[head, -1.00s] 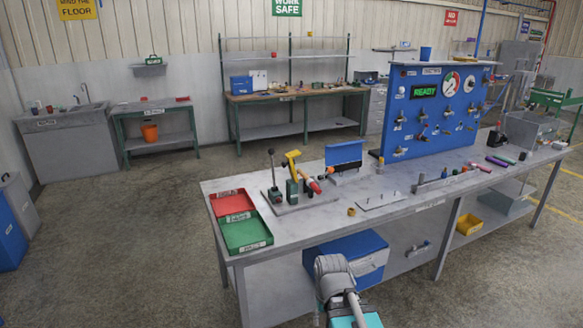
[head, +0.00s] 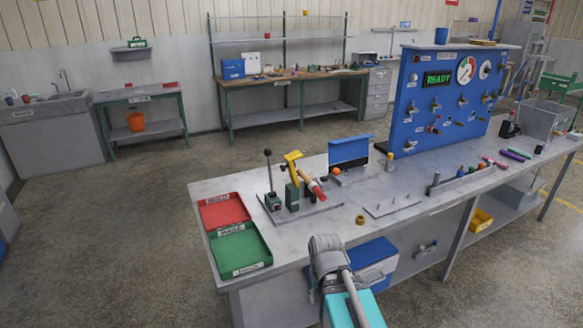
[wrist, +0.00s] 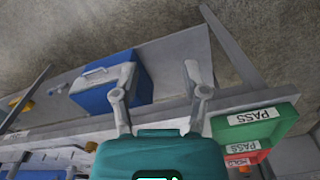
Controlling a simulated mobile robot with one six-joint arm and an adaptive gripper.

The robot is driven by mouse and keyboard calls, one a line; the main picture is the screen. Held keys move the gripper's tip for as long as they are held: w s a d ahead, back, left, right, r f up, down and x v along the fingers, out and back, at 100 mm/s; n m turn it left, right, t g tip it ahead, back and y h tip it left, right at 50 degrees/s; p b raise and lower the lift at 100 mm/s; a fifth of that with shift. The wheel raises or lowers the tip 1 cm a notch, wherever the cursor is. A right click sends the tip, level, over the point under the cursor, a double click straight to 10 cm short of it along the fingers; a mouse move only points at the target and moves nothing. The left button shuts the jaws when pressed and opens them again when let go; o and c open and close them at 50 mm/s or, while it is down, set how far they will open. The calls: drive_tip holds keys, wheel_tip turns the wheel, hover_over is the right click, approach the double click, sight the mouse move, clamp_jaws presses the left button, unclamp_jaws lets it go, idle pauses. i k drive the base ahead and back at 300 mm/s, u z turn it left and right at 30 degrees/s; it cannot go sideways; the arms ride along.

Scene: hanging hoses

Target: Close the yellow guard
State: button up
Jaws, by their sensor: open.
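The yellow guard (head: 292,158) is on a small fixture near the left end of the grey workbench. It stands raised and tilted over the fixture's green body, beside a red-tipped part (head: 316,190) and a black-knobbed lever (head: 270,175). My gripper (wrist: 160,78) shows in the wrist view with its two grey fingers spread apart and nothing between them. The guard is not clearly visible in the wrist view. In the head view my arm is at the bench's front edge, in front of and below the fixture, apart from the guard.
A red tray (head: 224,211) and a green tray (head: 240,250) sit left of the fixture. A blue flap-like panel (head: 350,150) stands behind it, and a tall blue gauge panel (head: 445,100) to the right. A blue box (head: 372,262) is under the bench. Bench top before the fixture is mostly clear.

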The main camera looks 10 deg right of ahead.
sight(290, 159)
drive_tip(key=z, duration=0.05)
drive_tip(key=i, duration=0.1)
drive_tip(key=u, duration=0.1)
drive_tip(key=k, duration=1.3)
drive_tip(key=u, duration=0.3)
drive_tip(key=i, duration=1.85)
drive_tip(key=z, duration=0.4)
